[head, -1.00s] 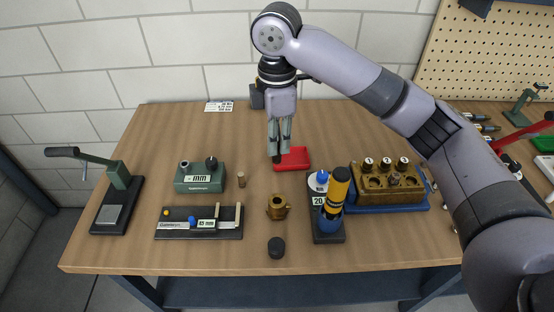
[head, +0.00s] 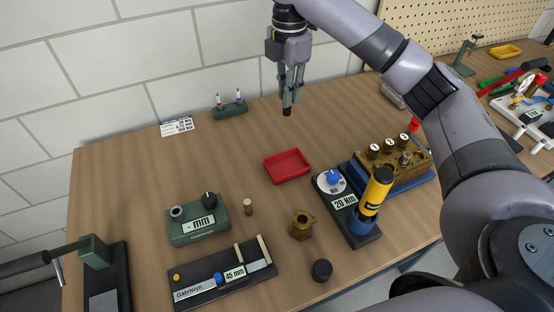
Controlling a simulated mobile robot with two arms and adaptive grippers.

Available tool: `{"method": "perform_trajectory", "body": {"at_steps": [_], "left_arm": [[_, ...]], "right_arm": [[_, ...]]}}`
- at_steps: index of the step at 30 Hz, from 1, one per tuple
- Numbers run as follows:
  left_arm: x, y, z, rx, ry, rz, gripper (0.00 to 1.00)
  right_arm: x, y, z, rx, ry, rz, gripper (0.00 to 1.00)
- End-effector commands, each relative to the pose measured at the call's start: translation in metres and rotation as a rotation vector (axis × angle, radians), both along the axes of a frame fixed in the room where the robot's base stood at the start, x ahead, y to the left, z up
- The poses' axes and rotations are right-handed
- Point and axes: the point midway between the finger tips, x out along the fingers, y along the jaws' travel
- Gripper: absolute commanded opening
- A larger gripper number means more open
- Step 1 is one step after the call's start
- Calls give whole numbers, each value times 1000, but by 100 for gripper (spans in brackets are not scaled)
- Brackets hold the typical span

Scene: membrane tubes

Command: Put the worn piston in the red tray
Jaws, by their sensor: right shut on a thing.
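The red tray (head: 287,179) lies on the middle of the bench and looks empty. My right gripper (head: 288,103) points down in the air, above and behind the tray in the view. Its fingers are shut on a small dark piece, the worn piston (head: 287,112), whose lower end shows below the fingertips. The fingers hide the rest of it. The piston is apart from the tray. My left gripper is not in view.
In front of the tray stand a green mm gauge (head: 198,222), a small tan plug (head: 248,207), a brass fitting (head: 302,226) and a black cap (head: 321,270). A 20 Nm stand (head: 358,218) and a brass block (head: 405,160) are at right.

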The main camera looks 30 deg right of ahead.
Motion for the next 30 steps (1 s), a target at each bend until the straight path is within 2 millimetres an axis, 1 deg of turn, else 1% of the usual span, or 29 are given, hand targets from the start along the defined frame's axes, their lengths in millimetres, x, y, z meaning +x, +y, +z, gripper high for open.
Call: {"method": "perform_trajectory", "body": {"at_steps": [1,3,4,6,9,14,15,18,21,23,26,30], "left_arm": [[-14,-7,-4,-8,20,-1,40],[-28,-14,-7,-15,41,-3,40],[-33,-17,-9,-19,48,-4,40],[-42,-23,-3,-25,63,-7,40],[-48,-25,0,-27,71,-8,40],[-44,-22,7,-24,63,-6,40],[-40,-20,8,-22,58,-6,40],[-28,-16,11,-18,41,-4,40],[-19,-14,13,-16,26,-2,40],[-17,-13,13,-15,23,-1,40],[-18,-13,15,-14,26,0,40],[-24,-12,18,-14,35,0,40]], "right_arm": [[0,-1,-8,0,3,3,0],[-1,-1,-23,1,5,5,0],[-1,-1,-30,1,6,5,0],[-1,-2,-45,-1,7,4,0],[-2,-2,-72,-2,7,4,0],[-2,-2,-114,-2,6,3,0],[-2,-2,-123,-1,5,3,0],[-2,-2,-141,-2,4,2,0],[-1,-1,-151,0,2,3,0],[-1,-1,-155,0,1,4,0],[-2,-2,-167,-2,4,3,0],[-1,-1,-188,-1,4,3,0]]}}
